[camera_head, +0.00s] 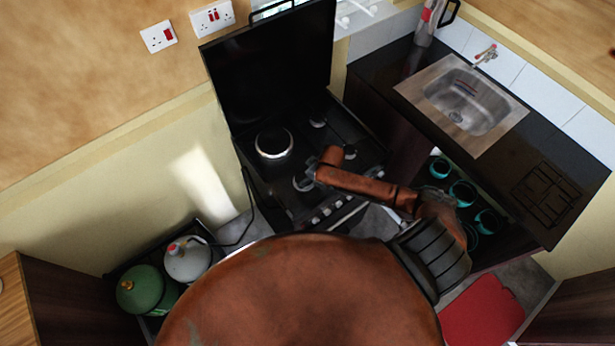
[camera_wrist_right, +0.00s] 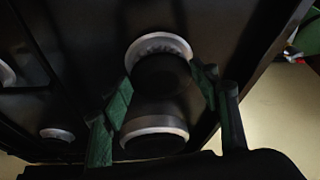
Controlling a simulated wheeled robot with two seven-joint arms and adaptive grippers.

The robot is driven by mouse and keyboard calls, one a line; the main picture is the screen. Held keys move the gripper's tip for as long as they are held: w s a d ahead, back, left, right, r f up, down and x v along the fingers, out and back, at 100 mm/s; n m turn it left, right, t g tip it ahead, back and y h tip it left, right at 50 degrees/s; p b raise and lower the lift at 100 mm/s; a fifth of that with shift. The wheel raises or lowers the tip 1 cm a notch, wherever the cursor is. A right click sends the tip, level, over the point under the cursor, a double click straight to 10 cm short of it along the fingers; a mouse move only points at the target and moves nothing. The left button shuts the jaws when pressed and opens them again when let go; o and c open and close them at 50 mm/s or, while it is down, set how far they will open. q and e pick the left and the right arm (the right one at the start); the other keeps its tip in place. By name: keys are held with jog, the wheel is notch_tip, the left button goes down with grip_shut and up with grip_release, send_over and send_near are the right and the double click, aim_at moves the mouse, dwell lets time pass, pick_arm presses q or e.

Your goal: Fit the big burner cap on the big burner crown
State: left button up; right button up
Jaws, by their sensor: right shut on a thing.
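My right gripper (camera_head: 316,164) is over the left half of the hob, beside the big burner crown. The crown (camera_head: 274,143) is the large silver ring with a dark middle, at the back left of the hob. In the right wrist view the green fingers (camera_wrist_right: 162,80) are shut on a dark round thing (camera_wrist_right: 160,75), which looks like the big burner cap. It hides part of a silver ring behind it. Another silver ring (camera_wrist_right: 155,130) shows below it. Whether the cap touches anything underneath is hard to tell. My left gripper is not in view.
A smaller burner (camera_head: 303,184) is partly hidden by my right gripper. Other burners (camera_head: 318,122) sit on the right of the hob. The raised black lid (camera_head: 270,75) stands behind. The counter with the sink (camera_head: 462,100) is at the right; gas bottles (camera_head: 187,260) stand at the left.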

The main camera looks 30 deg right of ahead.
jog(key=shift+f, duration=0.55)
jog(key=o, duration=1.3)
jog(key=v, duration=1.2)
